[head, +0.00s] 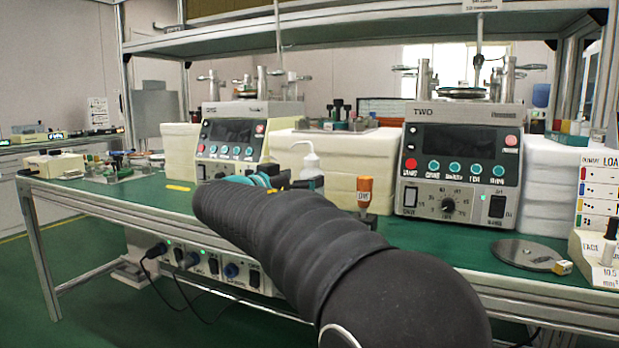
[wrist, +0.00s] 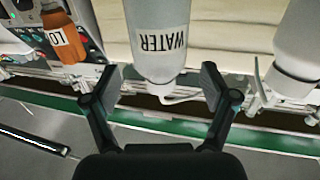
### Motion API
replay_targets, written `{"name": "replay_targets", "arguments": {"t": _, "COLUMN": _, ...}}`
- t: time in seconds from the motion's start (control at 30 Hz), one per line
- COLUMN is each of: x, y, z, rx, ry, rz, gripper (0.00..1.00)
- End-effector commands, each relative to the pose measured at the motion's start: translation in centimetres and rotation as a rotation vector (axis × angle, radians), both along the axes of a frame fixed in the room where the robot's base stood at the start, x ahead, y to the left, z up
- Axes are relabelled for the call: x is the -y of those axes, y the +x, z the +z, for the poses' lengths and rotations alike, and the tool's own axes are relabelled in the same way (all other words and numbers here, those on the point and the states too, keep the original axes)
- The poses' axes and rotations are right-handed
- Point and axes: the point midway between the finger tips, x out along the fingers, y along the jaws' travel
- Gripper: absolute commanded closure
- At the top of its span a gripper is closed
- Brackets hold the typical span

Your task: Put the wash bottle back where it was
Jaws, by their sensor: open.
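A white wash bottle (wrist: 158,40) labelled WATER appears upside down in the wrist view, its nozzle toward my gripper (wrist: 159,80). My gripper is open, with one finger on each side of the bottle's top end and gaps at both sides. A second white bottle (wrist: 300,45) with a nozzle is cut off at the right of the wrist view. In the head view a white wash bottle (head: 311,160) stands on the green bench just beyond my gripper; I cannot tell which of the two it is. My arm hides its surroundings.
An orange bottle (head: 365,190) stands right of my gripper; it also shows in the wrist view (wrist: 64,38). Control units (head: 460,165) and white foam blocks (head: 335,165) line the bench behind. A round metal plate (head: 525,254) lies at the right.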

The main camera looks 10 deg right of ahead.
Motion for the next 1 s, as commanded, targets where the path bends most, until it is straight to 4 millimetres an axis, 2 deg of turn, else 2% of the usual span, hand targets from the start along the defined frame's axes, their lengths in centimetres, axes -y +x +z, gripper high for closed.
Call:
{"name": "replay_targets", "arguments": {"t": 0.2, "x": -3.6, "y": -3.0, "z": 0.0, "rx": 0.001, "ry": -0.001, "rz": 0.004, "gripper": 0.15}}
{"name": "replay_targets", "arguments": {"t": 0.5, "x": -6.2, "y": -5.3, "z": 0.0, "rx": 0.001, "ry": -0.001, "rz": 0.001, "gripper": 0.15}}
{"name": "replay_targets", "arguments": {"t": 0.83, "x": -6.2, "y": -5.6, "z": -0.1, "rx": -0.007, "ry": 0.001, "rz": -0.002, "gripper": 0.15}}
{"name": "replay_targets", "arguments": {"t": 0.93, "x": -4.7, "y": -6.4, "z": -0.8, "rx": -0.07, "ry": 0.011, "rz": -0.01, "gripper": 0.15}}
{"name": "replay_targets", "arguments": {"t": 1.0, "x": -2.5, "y": -7.7, "z": -2.0, "rx": -0.166, "ry": 0.028, "rz": -0.019, "gripper": 0.15}}
